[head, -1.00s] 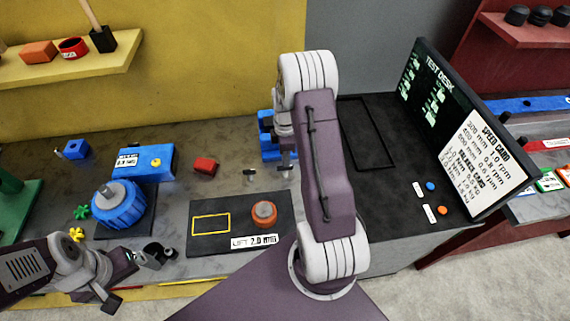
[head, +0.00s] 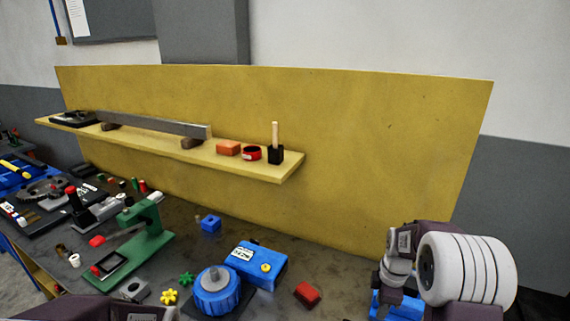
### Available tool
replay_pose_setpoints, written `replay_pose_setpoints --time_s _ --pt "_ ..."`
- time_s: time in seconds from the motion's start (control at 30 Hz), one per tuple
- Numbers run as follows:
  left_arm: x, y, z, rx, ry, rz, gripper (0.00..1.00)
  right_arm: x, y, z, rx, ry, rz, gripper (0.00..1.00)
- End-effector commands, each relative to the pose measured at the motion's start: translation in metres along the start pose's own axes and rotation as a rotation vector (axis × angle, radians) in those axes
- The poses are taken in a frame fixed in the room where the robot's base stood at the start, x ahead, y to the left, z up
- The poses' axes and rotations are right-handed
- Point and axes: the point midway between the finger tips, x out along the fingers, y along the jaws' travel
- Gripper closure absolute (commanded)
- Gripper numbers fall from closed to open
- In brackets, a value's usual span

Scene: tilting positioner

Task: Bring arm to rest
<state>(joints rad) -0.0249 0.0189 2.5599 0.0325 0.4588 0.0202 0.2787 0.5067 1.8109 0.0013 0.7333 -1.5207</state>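My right arm stands at the lower right of the head view, its white banded joint large in front. Its wrist and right gripper (head: 396,272) hang over the bench close to a blue fixture (head: 386,306). The fingers are not clear, so I cannot tell whether they are open or shut. Purple and grey parts of my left arm show along the bottom left edge; its gripper is below the picture.
A blue motor-like unit (head: 217,292), a blue box (head: 257,264), a red block (head: 307,294) and a green press (head: 146,238) stand on the bench. A yellow shelf (head: 285,172) on the yellow panel holds a long bar (head: 150,124) and small items.

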Motion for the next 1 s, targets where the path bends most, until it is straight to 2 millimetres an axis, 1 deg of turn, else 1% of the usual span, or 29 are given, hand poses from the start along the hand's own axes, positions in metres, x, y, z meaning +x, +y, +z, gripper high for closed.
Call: replay_pose_setpoints --time_s 0.03,0.07,0.1,0.17,0.2,0.27,0.3,0.4,0.47,0.5,0.6,0.7,1.0 --pt "0.009 0.0 0.001 0.0 0.0 0.0 0.0 -0.009 -0.019 -0.026 -0.047 0.009 0.017 0.66" --pt "0.011 0.0 0.001 0.0 0.0 0.0 0.0 -0.014 -0.033 -0.038 -0.04 0.016 0.022 0.66" --pt "0.014 0.0 0.002 0.0 0.0 0.0 0.0 -0.019 -0.053 -0.052 0.002 0.025 0.028 0.66" --pt "0.017 0.0 0.002 0.0 0.0 0.0 0.0 -0.023 -0.088 -0.068 0.128 0.04 0.03 0.66" --pt "0.019 0.0 0.002 0.0 0.0 0.0 0.0 -0.023 -0.109 -0.072 0.234 0.047 0.027 0.66" --pt "0.02 0.0 0.002 0.0 0.0 0.0 0.0 -0.02 -0.138 -0.074 0.411 0.053 0.016 0.66" --pt "0.02 0.0 0.002 0.0 0.0 0.0 0.0 -0.017 -0.154 -0.073 0.54 0.053 0.006 0.66" --pt "0.018 0.0 0.002 0.0 0.0 0.0 0.0 -0.007 -0.184 -0.063 0.864 0.034 -0.025 0.66" --pt "0.018 0.0 0.002 0.0 0.0 0.0 0.0 -0.002 -0.191 -0.06 1.022 0.026 -0.034 0.66" --pt "0.018 0.0 0.002 0.0 0.0 0.0 0.0 -0.001 -0.191 -0.06 1.103 0.03 -0.031 0.66" --pt "0.018 0.0 0.002 0.0 0.0 0.0 0.0 -0.001 -0.187 -0.061 1.231 0.04 -0.025 0.66" --pt "0.018 0.0 0.002 0.0 0.0 0.0 0.0 -0.001 -0.186 -0.061 1.269 0.04 -0.026 0.66" --pt "0.018 0.0 0.002 0.0 0.0 0.0 0.0 -0.001 -0.186 -0.061 1.27 0.04 -0.026 0.66"
